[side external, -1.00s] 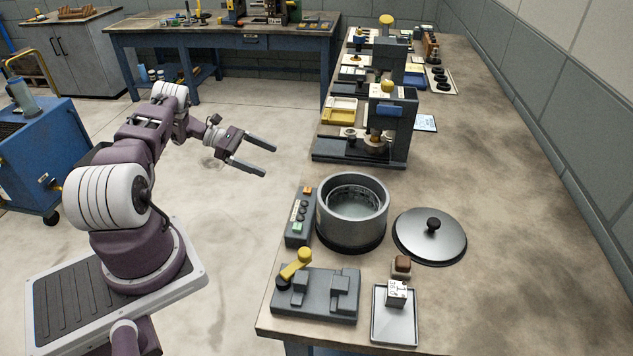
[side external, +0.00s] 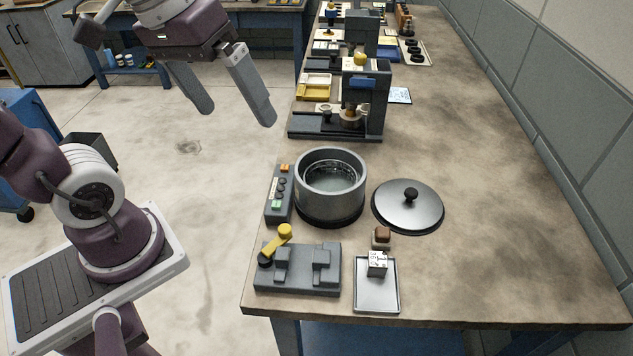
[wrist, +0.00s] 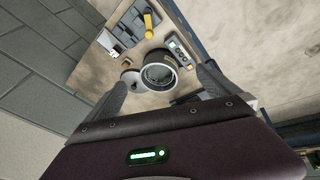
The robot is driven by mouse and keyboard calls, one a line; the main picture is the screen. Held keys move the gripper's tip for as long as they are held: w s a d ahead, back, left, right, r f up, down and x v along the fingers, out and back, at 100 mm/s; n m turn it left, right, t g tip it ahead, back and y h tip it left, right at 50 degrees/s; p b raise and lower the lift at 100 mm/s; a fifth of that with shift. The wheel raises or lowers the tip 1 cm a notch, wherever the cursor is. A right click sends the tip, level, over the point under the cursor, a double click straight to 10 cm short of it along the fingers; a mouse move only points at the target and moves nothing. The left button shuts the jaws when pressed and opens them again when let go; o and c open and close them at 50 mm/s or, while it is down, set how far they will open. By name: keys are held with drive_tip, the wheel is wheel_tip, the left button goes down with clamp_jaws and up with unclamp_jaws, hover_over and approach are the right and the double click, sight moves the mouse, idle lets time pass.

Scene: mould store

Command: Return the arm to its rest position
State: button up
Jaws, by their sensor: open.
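My gripper (side external: 237,112) is raised at the top of the side external view, over the floor just left of the workbench. Its two grey fingers are spread wide and point down, with nothing between them. My arm rises from its base at the left; part of it is cut off by the frame edge. In the wrist view my gripper (wrist: 162,85) is also open, with one finger on each side of the round metal pot (wrist: 160,72), which lies well below. The fingers touch nothing.
The bench's right side is clear.

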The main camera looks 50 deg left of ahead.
drive_tip(key=s+m, duration=0.1)
drive_tip(key=s, duration=0.1)
drive_tip(key=s+f+m+t, duration=0.1)
drive_tip(key=s+f+m+t+y, duration=0.1)
drive_tip(key=s, duration=0.1)
drive_tip(key=shift+s+d+m, duration=0.2)
drive_tip(key=shift+s+m, duration=0.1)
